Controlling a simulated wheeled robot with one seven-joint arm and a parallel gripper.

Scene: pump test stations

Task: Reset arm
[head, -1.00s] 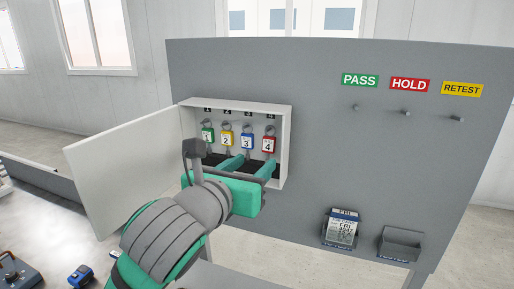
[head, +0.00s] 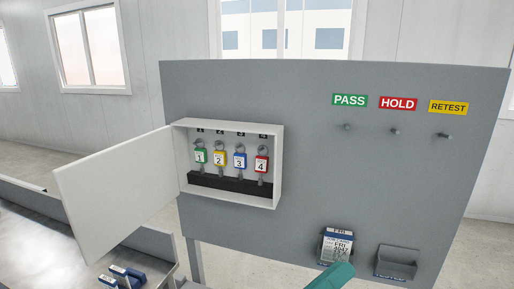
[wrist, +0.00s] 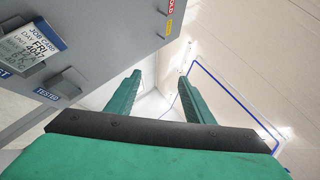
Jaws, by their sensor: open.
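My gripper (wrist: 158,98) is open and empty in the wrist view, its two green fingers apart with only floor and wall beyond them. In the head view only a green tip of my gripper (head: 338,276) shows at the bottom edge, just below the job card holder. The rest of my arm is out of the head view.
A grey panel (head: 330,180) carries an open white key cabinet (head: 279,165) with tags 1 to 3 and another. A job card holder (head: 338,246) and an empty tray (head: 397,262) sit low right. PASS, HOLD and RETEST pegs are bare. Blue items (head: 125,274) lie lower left.

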